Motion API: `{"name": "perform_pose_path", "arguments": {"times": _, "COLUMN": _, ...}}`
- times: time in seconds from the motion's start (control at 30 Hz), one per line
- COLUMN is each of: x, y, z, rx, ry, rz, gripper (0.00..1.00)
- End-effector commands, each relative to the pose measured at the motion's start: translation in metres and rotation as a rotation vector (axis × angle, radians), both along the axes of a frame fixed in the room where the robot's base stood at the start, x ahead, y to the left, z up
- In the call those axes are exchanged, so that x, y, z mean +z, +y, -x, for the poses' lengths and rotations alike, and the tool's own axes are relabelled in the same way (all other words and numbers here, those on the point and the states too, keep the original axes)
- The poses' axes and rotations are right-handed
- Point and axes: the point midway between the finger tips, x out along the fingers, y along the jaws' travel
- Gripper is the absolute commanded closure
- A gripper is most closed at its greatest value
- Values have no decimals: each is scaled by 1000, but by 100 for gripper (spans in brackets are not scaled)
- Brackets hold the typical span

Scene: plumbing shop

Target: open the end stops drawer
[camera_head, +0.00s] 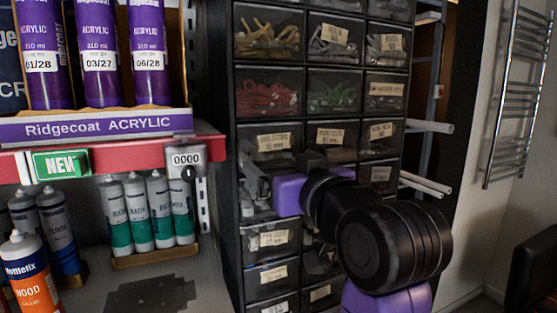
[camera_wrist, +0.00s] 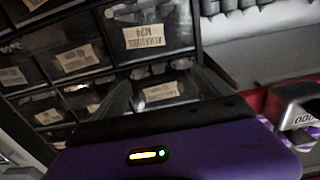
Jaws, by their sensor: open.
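The drawer cabinet (camera_head: 234,150) is a black frame with columns of small, clear-fronted drawers bearing beige labels. The labels are too blurred to tell which drawer is the end stops one. My gripper (camera_head: 250,182) is open at the cabinet's left column, in front of a drawer below the row labelled at mid height. Its body and my arm hide parts of the middle and right columns. In the wrist view my gripper (camera_wrist: 165,88) points at the drawer fronts, with a labelled drawer (camera_wrist: 160,92) between its fingers. I cannot tell whether the fingers touch it. No drawer is clearly pulled out.
Left of the cabinet, a red shelf edge (camera_head: 130,156) carries a grey lock-like box with 0000 (camera_head: 186,160), close to my gripper. Purple Ridgecoat tubes (camera_head: 97,60) stand above, green-and-grey tubes (camera_head: 140,212) below. White pipes (camera_head: 428,127) jut out at the right.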

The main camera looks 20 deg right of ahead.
Motion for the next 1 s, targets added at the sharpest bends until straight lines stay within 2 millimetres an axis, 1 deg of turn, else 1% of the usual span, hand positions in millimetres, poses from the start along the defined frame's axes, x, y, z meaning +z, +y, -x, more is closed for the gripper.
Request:
{"name": "perform_pose_path", "arguments": {"times": 0.03, "x": 0, "y": 0, "z": -5, "rx": 0, "ry": 1, "rz": 0, "gripper": 13}}
{"name": "perform_pose_path", "arguments": {"times": 0.13, "x": 0, "y": 0, "z": -10, "rx": 0, "ry": 0, "rz": 0, "gripper": 13}}
{"name": "perform_pose_path", "arguments": {"times": 0.43, "x": 0, "y": 0, "z": -12, "rx": 0, "ry": -1, "rz": 0, "gripper": 13}}
{"name": "perform_pose_path", "arguments": {"times": 0.57, "x": 0, "y": 0, "z": -12, "rx": 0, "ry": -1, "rz": 0, "gripper": 38}}
{"name": "perform_pose_path", "arguments": {"times": 0.6, "x": 0, "y": 0, "z": -12, "rx": 0, "ry": -1, "rz": 0, "gripper": 46}}
{"name": "perform_pose_path", "arguments": {"times": 0.67, "x": 0, "y": 0, "z": -12, "rx": 0, "ry": -1, "rz": 0, "gripper": 58}}
{"name": "perform_pose_path", "arguments": {"times": 0.7, "x": 0, "y": 0, "z": -12, "rx": 0, "ry": -1, "rz": 0, "gripper": 66}}
{"name": "perform_pose_path", "arguments": {"times": 0.77, "x": 0, "y": 0, "z": -12, "rx": 0, "ry": -1, "rz": 0, "gripper": 78}}
{"name": "perform_pose_path", "arguments": {"times": 0.8, "x": 0, "y": 0, "z": -12, "rx": 0, "ry": -1, "rz": -1, "gripper": 85}}
{"name": "perform_pose_path", "arguments": {"times": 0.87, "x": 0, "y": 0, "z": -12, "rx": 0, "ry": -1, "rz": -1, "gripper": 97}}
{"name": "perform_pose_path", "arguments": {"times": 0.9, "x": 0, "y": 0, "z": -12, "rx": 0, "ry": -1, "rz": -1, "gripper": 100}}
{"name": "perform_pose_path", "arguments": {"times": 1.0, "x": 0, "y": 0, "z": -12, "rx": 0, "ry": -1, "rz": -1, "gripper": 100}}
